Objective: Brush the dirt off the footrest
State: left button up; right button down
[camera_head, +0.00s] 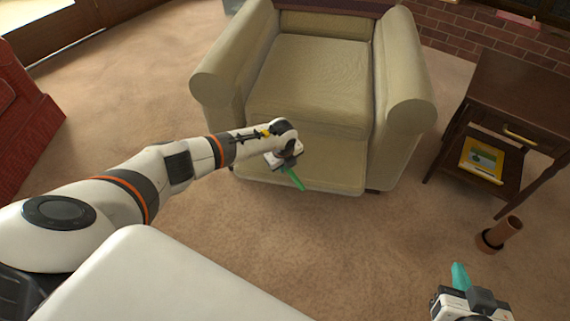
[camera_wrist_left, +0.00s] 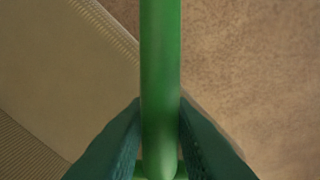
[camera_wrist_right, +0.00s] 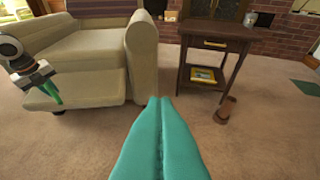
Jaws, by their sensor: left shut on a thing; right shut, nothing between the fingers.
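The footrest (camera_head: 335,174) is the beige padded panel at the front of the armchair (camera_head: 310,75). It also shows in the right wrist view (camera_wrist_right: 95,90) and fills the left side of the left wrist view (camera_wrist_left: 65,60). I cannot make out any dirt on it. My left gripper (camera_head: 290,168) is over the footrest's front left part, shut on a green rod-like handle (camera_wrist_left: 160,65), likely the brush's. Its bristles are not visible. My right gripper (camera_head: 460,276) is shut and empty, away from the chair at the lower right; its teal fingers (camera_wrist_right: 160,140) touch each other.
A dark wooden side table (camera_head: 530,100) with a yellow book (camera_head: 482,158) on its lower shelf stands right of the chair. A brown cylindrical object (camera_head: 500,233) is on the carpet. A red piece of furniture (camera_head: 25,120) is at the left. The carpet before the chair is clear.

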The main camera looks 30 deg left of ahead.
pick_arm(q)
jog(key=shift+s+r+p, duration=0.1)
jog(key=shift+r+p, duration=0.35)
jog(key=shift+r, duration=0.05)
jog(key=shift+s+d+r+p, duration=0.1)
jog(key=shift+r+p, duration=0.25)
jog(key=shift+p, duration=0.15)
pick_arm(e)
jog(key=s+d+f+g+h, duration=0.1)
jog(key=s+d+f+g, duration=0.1)
jog(key=s+f+g, duration=0.3)
jog(key=shift+s+d+f+g+h, duration=0.25)
jog(key=shift+s+d+g+h, duration=0.15)
jog(key=shift+s, duration=0.6)
pick_arm(q)
jog(key=shift+r, duration=0.1)
pick_arm(e)
jog(key=shift+s, duration=0.1)
